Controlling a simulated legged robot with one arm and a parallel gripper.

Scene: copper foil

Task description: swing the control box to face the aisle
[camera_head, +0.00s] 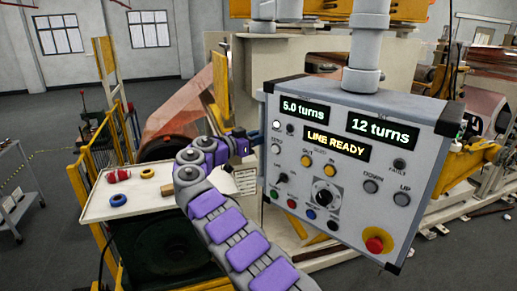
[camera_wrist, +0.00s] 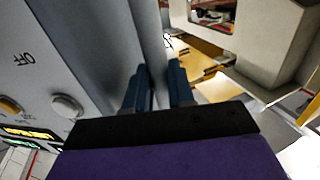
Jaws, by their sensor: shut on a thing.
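The control box (camera_head: 345,150) is a light grey panel with black corners, hanging from a grey vertical post (camera_head: 366,45). Its displays read "5.0 turns", "12 turns" and "LINE READY". Its face is turned toward me, slightly angled. My gripper (camera_head: 254,138), on a purple and grey arm, is at the box's left side edge. In the wrist view my gripper's two blue-grey fingers (camera_wrist: 158,85) are shut on a grey upright edge or bar at the side of the box (camera_wrist: 50,60). The exact part between the fingertips is partly hidden.
A pale tray table (camera_head: 130,195) on the left holds a red roll (camera_head: 119,175) and yellow (camera_head: 147,173) and blue (camera_head: 118,199) rings. Yellow guard rails (camera_head: 85,190) stand beside it. Copper foil (camera_head: 185,105) and machinery stand behind.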

